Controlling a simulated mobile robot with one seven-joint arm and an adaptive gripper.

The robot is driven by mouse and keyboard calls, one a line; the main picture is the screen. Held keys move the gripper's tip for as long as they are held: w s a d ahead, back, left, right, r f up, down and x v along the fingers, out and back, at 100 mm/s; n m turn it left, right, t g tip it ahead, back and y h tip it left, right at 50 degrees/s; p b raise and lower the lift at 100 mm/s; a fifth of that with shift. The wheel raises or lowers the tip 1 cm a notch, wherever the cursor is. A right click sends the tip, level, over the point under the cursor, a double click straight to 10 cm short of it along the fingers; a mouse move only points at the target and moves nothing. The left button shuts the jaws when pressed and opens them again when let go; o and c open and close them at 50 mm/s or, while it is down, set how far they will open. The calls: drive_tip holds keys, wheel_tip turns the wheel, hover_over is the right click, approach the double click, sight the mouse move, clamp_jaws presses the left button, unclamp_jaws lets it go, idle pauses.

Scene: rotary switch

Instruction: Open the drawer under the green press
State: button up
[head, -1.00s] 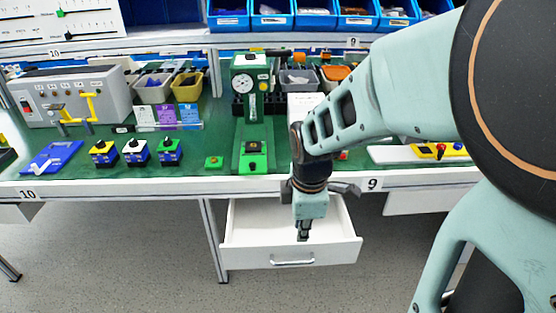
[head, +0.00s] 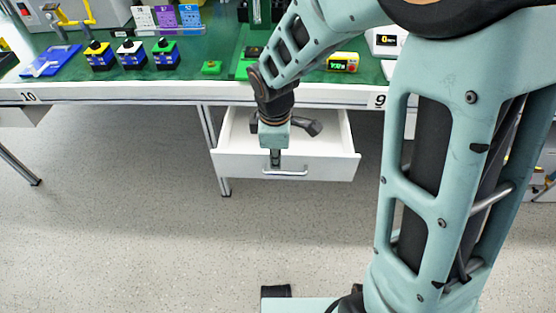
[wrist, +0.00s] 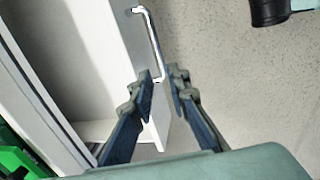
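The white drawer (head: 235,164) under the green press (head: 260,14) stands pulled out from the bench, its inside visible. Its silver bar handle (head: 290,172) is on the front panel and also shows in the wrist view (wrist: 151,32). My gripper (head: 276,165) points down at the drawer front, close to the left part of the handle. In the wrist view my gripper (wrist: 164,78) is open, with a gap between the fingertips. The near end of the handle shows at this gap. I cannot tell whether the fingers touch it. Most of the press is cut off or hidden by my arm.
The green bench top (head: 205,50) carries several small switch boxes (head: 131,55), a blue tray (head: 52,60) and a yellow device (head: 343,61). A bench leg (head: 213,150) stands left of the drawer. The grey floor (head: 110,225) in front is clear.

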sight(277, 173)
drive_tip(key=f+b, duration=0.1)
drive_tip(key=f, duration=0.2)
drive_tip(key=w+f+b, duration=0.1)
drive_tip(key=f, duration=0.3)
drive_tip(key=shift+w+f, duration=0.15)
drive_tip(key=shift+w, duration=0.05)
drive_tip(key=shift+c, duration=0.7)
clamp_jaws()
